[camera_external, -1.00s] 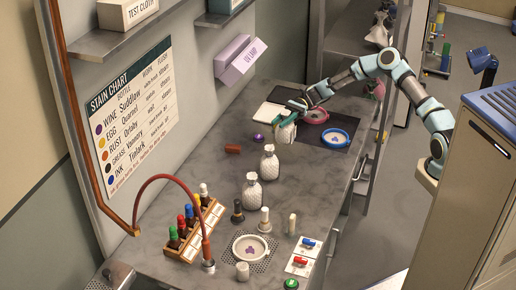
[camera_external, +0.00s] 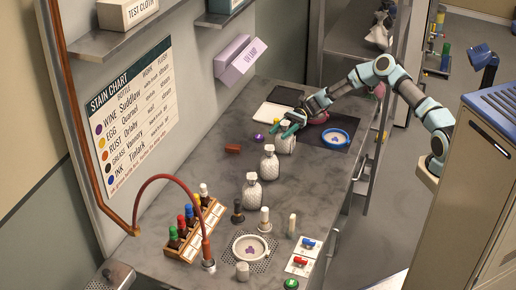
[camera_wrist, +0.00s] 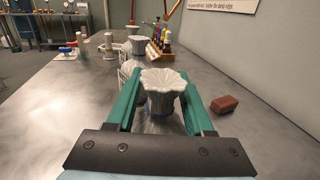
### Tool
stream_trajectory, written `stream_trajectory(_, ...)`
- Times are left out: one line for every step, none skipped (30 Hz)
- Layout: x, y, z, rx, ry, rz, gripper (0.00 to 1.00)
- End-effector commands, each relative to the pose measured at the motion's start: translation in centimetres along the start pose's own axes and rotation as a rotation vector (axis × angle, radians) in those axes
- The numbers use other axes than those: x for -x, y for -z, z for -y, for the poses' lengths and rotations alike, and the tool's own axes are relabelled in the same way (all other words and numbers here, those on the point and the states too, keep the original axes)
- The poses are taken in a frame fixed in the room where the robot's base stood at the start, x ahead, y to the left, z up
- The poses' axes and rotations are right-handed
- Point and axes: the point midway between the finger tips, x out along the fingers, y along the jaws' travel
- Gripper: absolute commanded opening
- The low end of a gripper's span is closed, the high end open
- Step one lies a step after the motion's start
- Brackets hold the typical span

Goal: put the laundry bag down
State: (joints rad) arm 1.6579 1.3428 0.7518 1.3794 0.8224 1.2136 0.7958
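The laundry bag (camera_external: 285,146) is a white, patterned bag with a gathered, frilled top. In the wrist view, the bag's frilled top (camera_wrist: 163,82) sits between the fingers (camera_wrist: 163,100), close to both. It appears held, though the contact under the frill is hidden.
Two similar white bags (camera_external: 269,163) (camera_external: 252,190) stand in a row nearer the front. A reddish-brown block (camera_external: 232,149) lies to the left. A blue-rimmed dish (camera_external: 335,137) is on the dark mat to the right. A bottle rack (camera_external: 196,232) stands farther forward.

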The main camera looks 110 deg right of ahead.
Motion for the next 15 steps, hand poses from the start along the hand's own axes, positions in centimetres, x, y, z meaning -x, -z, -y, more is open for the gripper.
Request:
stream_trajectory(0.0, 0.0, 0.0, 0.000, 0.000, 0.000, 0.58)
stream_trajectory(0.0, 0.0, 0.0, 0.000, 0.000, 0.000, 0.58)
stream_trajectory(0.0, 0.0, 0.0, 0.000, 0.000, 0.000, 0.58)
stream_trajectory(0.0, 0.0, 0.0, 0.000, 0.000, 0.000, 0.58)
stream_trajectory(0.0, 0.0, 0.0, 0.000, 0.000, 0.000, 0.58)
stream_trajectory(0.0, 0.0, 0.0, 0.000, 0.000, 0.000, 0.58)
stream_trajectory(0.0, 0.0, 0.0, 0.000, 0.000, 0.000, 0.58)
stream_trajectory(0.0, -0.1, 0.0, 0.000, 0.000, 0.000, 0.58)
stream_trajectory(0.0, -0.3, 0.0, 0.001, 0.000, 0.000, 0.58)
stream_trajectory(0.0, -0.5, 0.0, 0.001, 0.000, 0.000, 0.58)
stream_trajectory(0.3, -0.3, 0.0, 0.001, 0.001, -0.001, 0.58)
stream_trajectory(0.7, -0.1, 0.1, 0.002, 0.003, -0.001, 0.58)
stream_trajectory(1.1, -0.1, 0.1, 0.002, 0.003, -0.001, 0.58)
stream_trajectory(1.6, -0.1, 0.1, 0.002, 0.003, -0.001, 0.58)
stream_trajectory(2.3, 0.0, 0.1, 0.002, 0.003, -0.002, 0.58)
